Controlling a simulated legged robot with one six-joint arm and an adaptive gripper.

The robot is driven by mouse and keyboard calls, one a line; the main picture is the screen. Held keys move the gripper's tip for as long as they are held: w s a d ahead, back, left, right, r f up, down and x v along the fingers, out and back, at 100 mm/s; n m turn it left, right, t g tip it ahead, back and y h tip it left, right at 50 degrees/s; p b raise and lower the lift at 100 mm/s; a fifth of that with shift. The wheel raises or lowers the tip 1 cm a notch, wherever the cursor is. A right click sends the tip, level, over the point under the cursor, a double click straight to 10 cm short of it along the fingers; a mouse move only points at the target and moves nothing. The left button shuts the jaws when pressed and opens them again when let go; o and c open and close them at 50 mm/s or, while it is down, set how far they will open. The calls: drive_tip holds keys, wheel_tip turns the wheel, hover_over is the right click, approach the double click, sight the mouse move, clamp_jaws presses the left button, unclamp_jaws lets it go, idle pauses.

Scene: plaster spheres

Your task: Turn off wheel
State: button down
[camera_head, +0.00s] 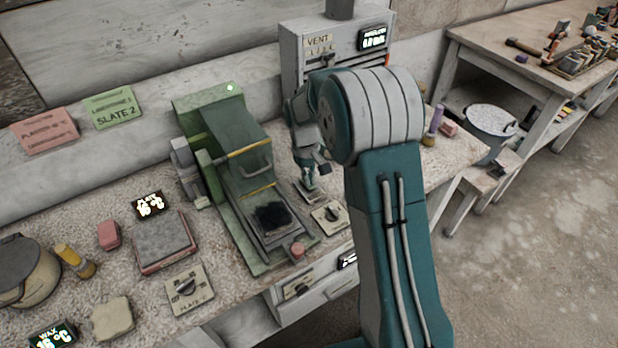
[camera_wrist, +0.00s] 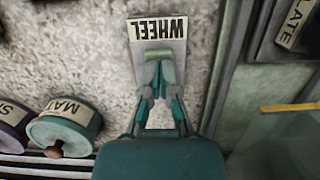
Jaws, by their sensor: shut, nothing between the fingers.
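The panel labelled WHEEL (camera_wrist: 158,28) lies on the speckled bench in the wrist view, its lettering upside down. A grey lever or block (camera_wrist: 158,57) stands on its lower part. My gripper (camera_wrist: 160,86) is shut and empty; its fingertips are right at the lever's lower end in the picture, and I cannot tell if they touch it. In the head view my gripper (camera_head: 316,176) points down just above a small pale switch plate (camera_head: 308,193), right of the green machine (camera_head: 230,165). My forearm hides part of the bench there.
A second plate with a dark knob (camera_head: 330,214) sits just in front of my gripper. A VENT cabinet (camera_head: 318,55) stands behind. Lidded jars, one marked MAT (camera_wrist: 65,125), are at the wrist view's lower left. A PLATE dial (camera_head: 187,288) and pot (camera_head: 24,270) are further left.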

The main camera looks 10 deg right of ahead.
sight(301, 179)
drive_tip(key=shift+s+f+t, duration=0.2)
drive_tip(key=shift+f+t, duration=0.1)
drive_tip(key=shift+t, duration=0.2)
drive_tip(key=shift+w, duration=0.15)
drive_tip(key=shift+w+a+r, duration=0.1)
drive_tip(key=shift+w+a, duration=0.1)
drive_tip(key=shift+w, duration=0.45)
wheel_tip(301, 179, up, 14)
drive_tip(key=w, duration=0.2)
drive_tip(key=shift+w+a, duration=0.25)
drive_tip(key=shift+a, duration=0.15)
drive_tip(key=shift+s, duration=0.1)
